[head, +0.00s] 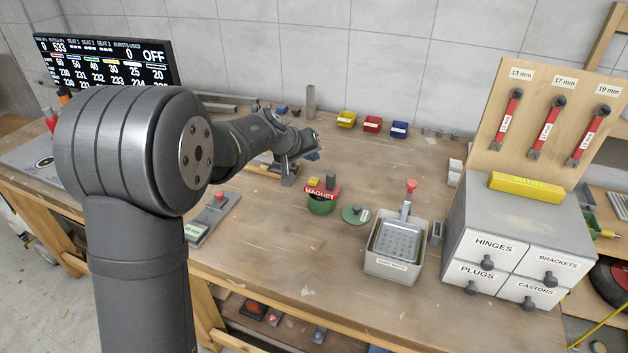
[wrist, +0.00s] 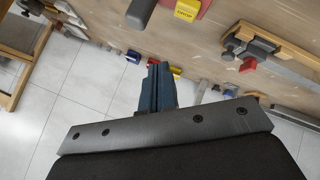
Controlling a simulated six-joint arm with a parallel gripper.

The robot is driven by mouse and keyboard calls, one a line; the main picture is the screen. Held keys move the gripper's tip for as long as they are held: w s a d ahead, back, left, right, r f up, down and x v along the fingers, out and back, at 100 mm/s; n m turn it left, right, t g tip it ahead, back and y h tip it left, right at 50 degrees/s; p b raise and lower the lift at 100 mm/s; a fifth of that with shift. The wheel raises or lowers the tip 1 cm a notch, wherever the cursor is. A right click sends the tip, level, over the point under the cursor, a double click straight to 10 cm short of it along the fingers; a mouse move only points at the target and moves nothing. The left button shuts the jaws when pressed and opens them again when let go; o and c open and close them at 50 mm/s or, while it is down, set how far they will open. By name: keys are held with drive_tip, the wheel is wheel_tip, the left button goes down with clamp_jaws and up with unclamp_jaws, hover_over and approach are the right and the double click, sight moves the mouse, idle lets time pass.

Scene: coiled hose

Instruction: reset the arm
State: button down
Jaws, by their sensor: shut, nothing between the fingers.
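My arm rises at the left of the head view and reaches out over the workbench (head: 290,254). My gripper (head: 313,155) is small and partly hidden there, above the middle of the bench behind the red MAGNET block (head: 322,192). In the wrist view my gripper (wrist: 157,82) shows two blue-grey fingers pressed together, with nothing held between them. The bench top and small bins lie beyond the fingertips. I cannot tell the exact height above the bench.
A green pot (head: 320,207) and its green lid (head: 355,214) stand near a metal basin (head: 394,264). Yellow, red and blue bins (head: 399,130) line the back. A drawer cabinet (head: 541,219) and wrench board stand right. A display (head: 105,60) stands back left. The front middle is clear.

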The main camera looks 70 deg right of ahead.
idle(0.3)
wheel_tip(320, 180, down, 2)
drive_tip(key=shift+f, duration=0.1)
wheel_tip(320, 180, up, 6)
idle(0.4)
